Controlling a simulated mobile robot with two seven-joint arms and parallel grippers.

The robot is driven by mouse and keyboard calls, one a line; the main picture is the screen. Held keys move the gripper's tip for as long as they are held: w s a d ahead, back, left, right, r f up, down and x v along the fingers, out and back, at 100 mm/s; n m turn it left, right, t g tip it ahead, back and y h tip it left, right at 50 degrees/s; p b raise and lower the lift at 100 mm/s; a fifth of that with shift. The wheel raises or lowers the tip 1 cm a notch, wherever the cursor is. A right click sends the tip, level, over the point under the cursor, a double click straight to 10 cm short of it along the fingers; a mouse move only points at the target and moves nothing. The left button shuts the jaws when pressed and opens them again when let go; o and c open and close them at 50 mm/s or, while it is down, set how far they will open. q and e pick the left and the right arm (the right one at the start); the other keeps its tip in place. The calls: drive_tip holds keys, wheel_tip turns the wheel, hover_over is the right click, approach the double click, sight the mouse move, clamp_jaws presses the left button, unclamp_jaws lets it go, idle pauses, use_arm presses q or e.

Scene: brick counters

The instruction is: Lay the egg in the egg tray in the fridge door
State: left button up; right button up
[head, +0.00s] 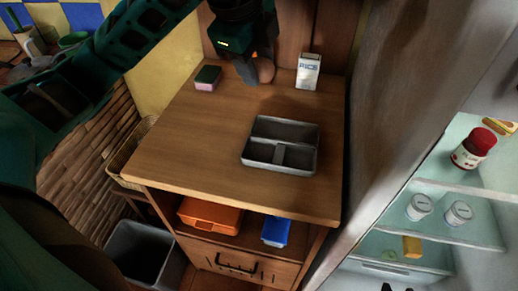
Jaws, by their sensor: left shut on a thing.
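My left gripper (255,75) hangs over the back of the wooden counter, fingers pointing down. It is shut on a brown egg (266,70), which shows partly at its right side, between the green-and-pink sponge and the rice box. The open fridge (440,185) stands at the right with its glass shelves showing. I cannot make out an egg tray in its door. Small dark tips at the bottom edge, in front of the fridge, may be my right gripper; too little shows to tell its state.
On the counter (190,130) are a sponge (207,78), a rice box (308,72) and a grey divided box (283,145). An orange box (210,215) and a blue item (276,231) sit below. The fridge holds a red-lidded jar (473,149) and two white-lidded containers. Counter's front left is clear.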

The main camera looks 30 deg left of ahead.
sight(260, 150)
use_arm(q)
wheel_tip(260, 150, down, 19)
drive_tip(key=shift+f+b, duration=0.15)
drive_tip(key=shift+b, duration=0.8)
drive_tip(key=shift+f, duration=0.2)
drive_tip(key=o, duration=0.7)
drive_tip(key=shift+r, duration=0.1)
drive_tip(key=shift+o, duration=0.3)
drive_tip(key=shift+s, duration=0.1)
drive_tip(key=v, duration=1.2)
drive_tip(key=shift+r+p, duration=0.35)
